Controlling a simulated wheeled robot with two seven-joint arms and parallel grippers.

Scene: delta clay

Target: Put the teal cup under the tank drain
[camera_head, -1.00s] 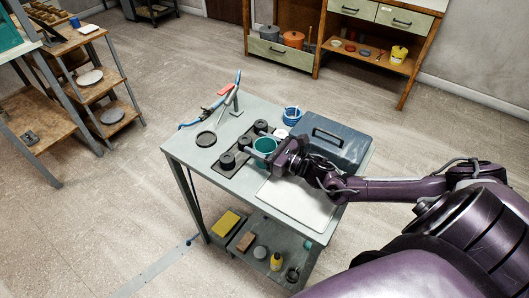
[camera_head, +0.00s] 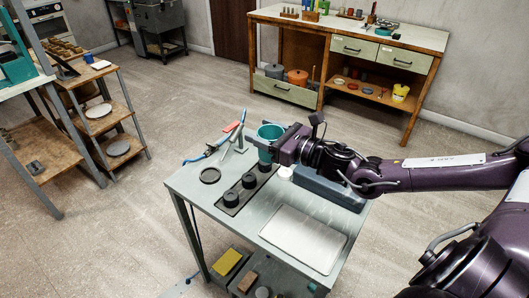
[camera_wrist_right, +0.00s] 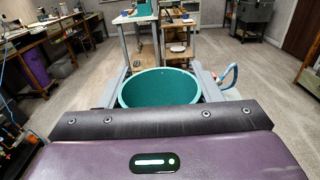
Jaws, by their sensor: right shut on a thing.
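The teal cup (camera_head: 268,132) is upright and raised above the back of the grey table (camera_head: 190,184). My right gripper (camera_head: 272,145) is shut on it, with the arm coming in from the right. In the right wrist view the cup's open mouth (camera_wrist_right: 160,88) shows between the fingers, and its inside looks empty. My left gripper is not in view.
On the table are a black strip with dark round pieces (camera_head: 232,198), a black disc (camera_head: 210,176), a pale board (camera_head: 303,239), a blue-grey case (camera_head: 325,190) and a stand with a blue hose (camera_head: 222,145). Wooden shelves (camera_head: 118,108) stand left, beyond open floor.

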